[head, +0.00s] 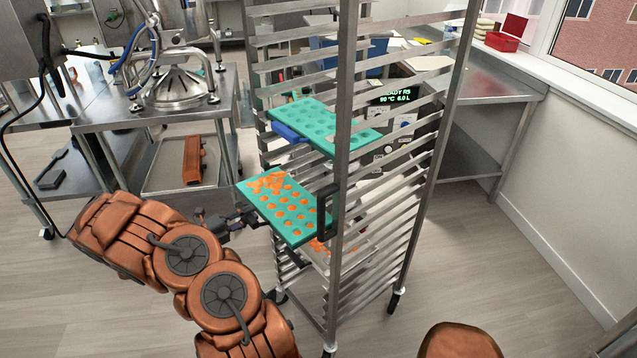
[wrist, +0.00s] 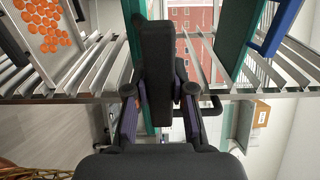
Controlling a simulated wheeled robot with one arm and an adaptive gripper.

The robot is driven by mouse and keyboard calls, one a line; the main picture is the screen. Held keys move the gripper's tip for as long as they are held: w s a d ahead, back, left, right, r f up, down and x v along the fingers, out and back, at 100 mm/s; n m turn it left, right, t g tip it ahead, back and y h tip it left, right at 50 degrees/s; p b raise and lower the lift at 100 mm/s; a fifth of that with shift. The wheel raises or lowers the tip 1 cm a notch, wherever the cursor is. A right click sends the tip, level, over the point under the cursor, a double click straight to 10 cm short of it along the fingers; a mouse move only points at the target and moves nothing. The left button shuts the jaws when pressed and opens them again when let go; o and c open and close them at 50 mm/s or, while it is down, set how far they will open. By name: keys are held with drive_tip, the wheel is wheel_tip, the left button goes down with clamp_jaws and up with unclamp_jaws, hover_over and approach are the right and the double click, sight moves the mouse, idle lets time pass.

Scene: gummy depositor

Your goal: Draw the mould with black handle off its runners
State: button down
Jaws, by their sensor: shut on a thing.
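The teal mould (head: 284,212) with orange gummies in its cavities is at mid-height on the rack. Its left part stands out past the runners and its right end is by the near post. My gripper (head: 247,216) is at the mould's left edge. In the wrist view my gripper (wrist: 158,98) is shut on a black handle bar (wrist: 154,60), which hides part of the teal mould behind it. Another teal mould (head: 322,124), empty, with a blue handle (head: 287,132), sits higher in the rack.
The steel rack (head: 344,95) has many runners and stands on castors. A tray with orange pieces (head: 318,247) lies below the mould. A steel bench (head: 165,112) stands to the left. The floor in front (head: 520,300) is mostly clear.

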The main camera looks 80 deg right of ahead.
drive_tip(key=p+v, duration=0.2)
drive_tip(key=v, duration=0.6)
drive_tip(key=shift+w+a+p, duration=0.2)
drive_tip(key=shift+a+p, duration=0.1)
drive_tip(key=shift+p, duration=0.05)
idle(0.5)
